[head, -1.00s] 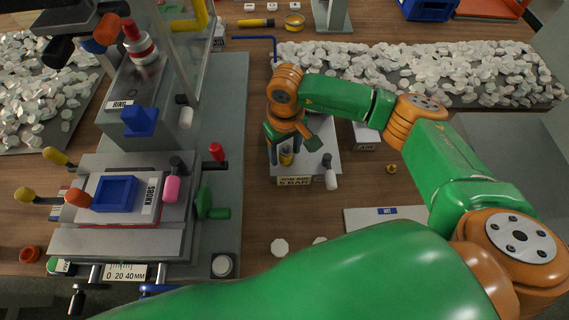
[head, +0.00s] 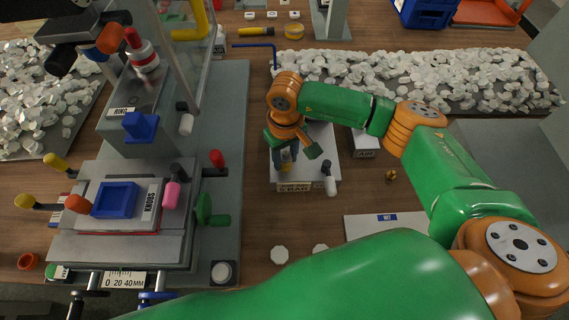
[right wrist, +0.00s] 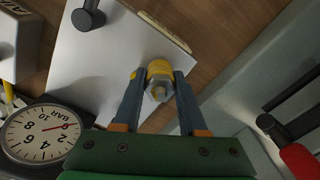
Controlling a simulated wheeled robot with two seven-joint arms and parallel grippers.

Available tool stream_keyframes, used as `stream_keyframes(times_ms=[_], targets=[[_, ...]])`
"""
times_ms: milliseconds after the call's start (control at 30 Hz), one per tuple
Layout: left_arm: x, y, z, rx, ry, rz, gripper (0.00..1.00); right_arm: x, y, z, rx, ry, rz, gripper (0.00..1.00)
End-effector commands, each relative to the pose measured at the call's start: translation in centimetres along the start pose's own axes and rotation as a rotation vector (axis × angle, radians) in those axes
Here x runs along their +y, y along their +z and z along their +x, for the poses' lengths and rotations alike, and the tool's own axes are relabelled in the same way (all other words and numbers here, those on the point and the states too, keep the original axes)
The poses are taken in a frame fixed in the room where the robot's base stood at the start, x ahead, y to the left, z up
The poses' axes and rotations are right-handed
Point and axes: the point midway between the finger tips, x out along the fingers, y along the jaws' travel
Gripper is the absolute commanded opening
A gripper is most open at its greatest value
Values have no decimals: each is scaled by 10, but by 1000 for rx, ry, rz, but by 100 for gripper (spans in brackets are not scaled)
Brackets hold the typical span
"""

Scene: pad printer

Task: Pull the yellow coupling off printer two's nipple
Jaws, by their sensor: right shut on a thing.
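The yellow coupling (right wrist: 160,68) sits between the two fingers of my right gripper (right wrist: 157,84) in the right wrist view. The gripper is shut on it. A grey hex part with a brass-coloured tip shows at the coupling's near end. In the head view my right gripper (head: 285,160) points down over a white block labelled 5 BAR (head: 318,181), with a bit of yellow (head: 286,167) between its fingers. I cannot tell whether the coupling still sits on a nipple. My left gripper is not in view.
A pressure gauge (right wrist: 39,133) and a dark knob (right wrist: 89,17) are close to the gripper. The pad printer (head: 150,170), with coloured knobs and levers, stands left. A white AIR block (head: 365,144) stands right. Trays of white pieces (head: 420,80) lie behind.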

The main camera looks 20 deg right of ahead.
Motion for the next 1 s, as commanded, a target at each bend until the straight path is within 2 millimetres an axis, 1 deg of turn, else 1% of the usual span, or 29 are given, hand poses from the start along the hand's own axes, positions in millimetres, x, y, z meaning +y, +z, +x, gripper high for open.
stream_keyframes(times_ms=[1000], targets=[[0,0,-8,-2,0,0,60,0,0,-19,0,1,0,0]])
